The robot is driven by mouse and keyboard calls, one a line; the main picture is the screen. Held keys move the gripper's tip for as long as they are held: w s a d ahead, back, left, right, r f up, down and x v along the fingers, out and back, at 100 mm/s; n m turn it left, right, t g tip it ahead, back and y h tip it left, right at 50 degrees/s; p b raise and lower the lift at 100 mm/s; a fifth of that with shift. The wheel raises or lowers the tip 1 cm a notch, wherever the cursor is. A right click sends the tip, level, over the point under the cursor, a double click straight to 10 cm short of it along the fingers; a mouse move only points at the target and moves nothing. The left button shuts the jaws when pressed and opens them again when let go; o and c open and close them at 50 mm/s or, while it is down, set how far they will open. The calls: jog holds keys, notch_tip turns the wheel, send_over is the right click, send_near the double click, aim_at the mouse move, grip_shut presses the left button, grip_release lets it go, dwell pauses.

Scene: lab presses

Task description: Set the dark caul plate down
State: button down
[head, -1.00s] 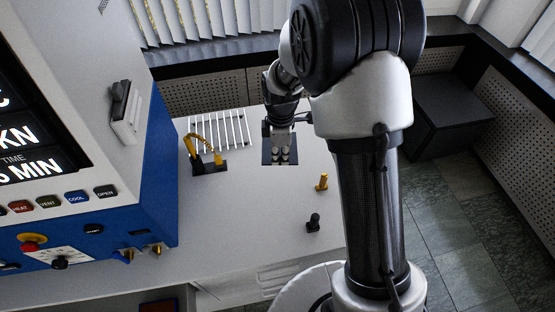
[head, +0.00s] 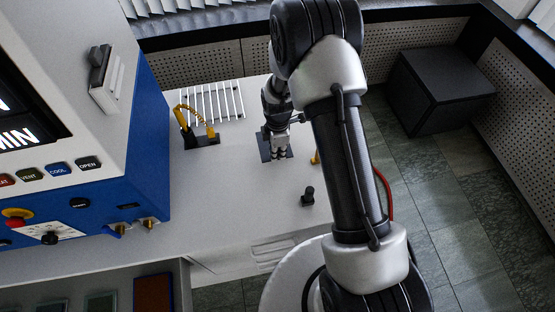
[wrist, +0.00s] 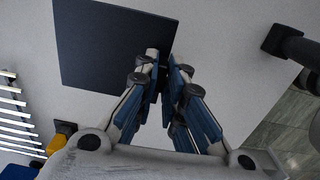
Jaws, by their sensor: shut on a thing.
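The dark caul plate (wrist: 112,40) is a flat, near-black square. It fills the upper left of the wrist view, and in the head view it shows as a dark patch (head: 265,147) over the pale bench. My gripper (wrist: 163,65) is shut on the plate's edge, at its lower right corner in the wrist view. In the head view my gripper (head: 279,153) points down and covers part of the plate. I cannot tell whether the plate touches the bench or hangs just above it.
The bench (head: 235,205) is clear in front of the plate. A white-barred rack (head: 213,102) and a yellow-hosed fixture (head: 197,138) lie left of it. A black peg (head: 308,196) stands in front and a yellow peg (head: 316,158) to the right. The blue press (head: 130,190) bounds the left.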

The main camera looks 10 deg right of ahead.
notch_tip(320, 180, down, 4)
jog(key=shift+f+b, duration=0.25)
jog(key=shift+b, duration=0.25)
jog(key=shift+r, duration=0.1)
jog(key=c, duration=2.1)
grip_release()
jog(key=shift+f, duration=0.2)
jog(key=shift+c, duration=0.2)
jog(key=o, duration=0.5)
jog(key=shift+c, duration=0.2)
jog(key=shift+r, duration=0.1)
